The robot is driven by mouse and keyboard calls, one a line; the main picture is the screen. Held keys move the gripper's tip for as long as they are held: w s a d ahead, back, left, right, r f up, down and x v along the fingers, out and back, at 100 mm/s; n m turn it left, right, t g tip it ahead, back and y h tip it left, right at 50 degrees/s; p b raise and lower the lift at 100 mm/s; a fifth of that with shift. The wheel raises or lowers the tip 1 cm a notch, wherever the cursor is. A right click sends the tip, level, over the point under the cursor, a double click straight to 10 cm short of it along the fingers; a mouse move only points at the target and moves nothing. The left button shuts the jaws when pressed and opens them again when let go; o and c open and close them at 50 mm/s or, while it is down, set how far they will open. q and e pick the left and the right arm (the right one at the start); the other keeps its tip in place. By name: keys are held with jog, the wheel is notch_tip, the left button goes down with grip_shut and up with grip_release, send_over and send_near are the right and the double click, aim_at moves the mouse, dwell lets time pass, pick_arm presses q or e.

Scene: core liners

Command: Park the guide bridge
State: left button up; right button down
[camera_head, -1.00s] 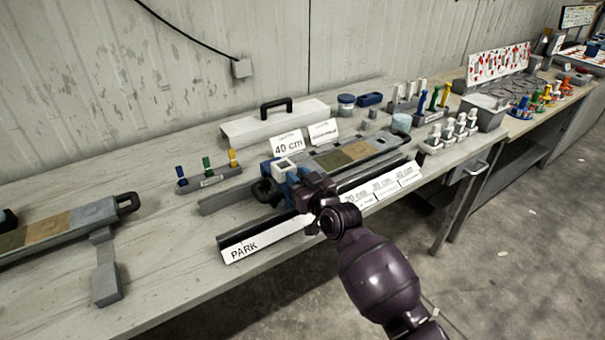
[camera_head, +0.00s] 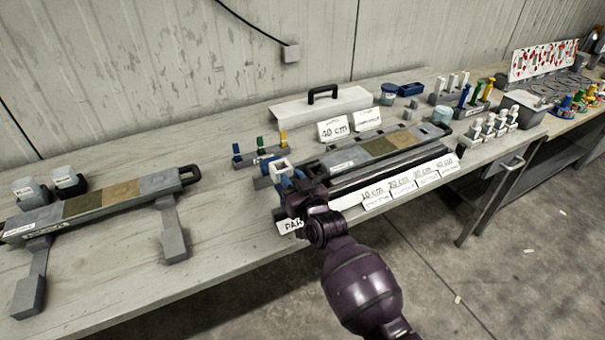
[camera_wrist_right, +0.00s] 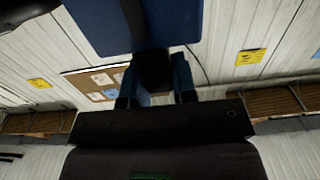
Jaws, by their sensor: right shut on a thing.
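The guide bridge (camera_head: 280,170), blue with a white square frame on top, is at the left end of the grey core rail (camera_head: 345,158). My right gripper (camera_head: 302,194) is shut on it from the front, and its fingers are largely hidden by the wrist. In the right wrist view the blue body of the bridge (camera_wrist_right: 100,25) fills the top, close to the gripper. The PARK label (camera_head: 290,226) is just below the gripper, partly covered by it. I cannot tell whether the bridge touches the rail or the bench. My left gripper is out of view.
A row of cm labels (camera_head: 400,187) runs along the bench front. A small rack with coloured pegs (camera_head: 258,155) is close behind the bridge. A second core tray (camera_head: 100,200) lies at left on grey supports. Bare bench (camera_head: 225,235) lies between.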

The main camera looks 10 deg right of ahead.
jog(key=shift+s+a, duration=0.2)
jog(key=shift+a, duration=0.45)
jog(key=c, duration=0.9)
grip_release()
jog(key=shift+a, duration=0.15)
jog(key=shift+s, duration=0.1)
jog(key=shift+s+d, duration=0.25)
jog(key=v, duration=1)
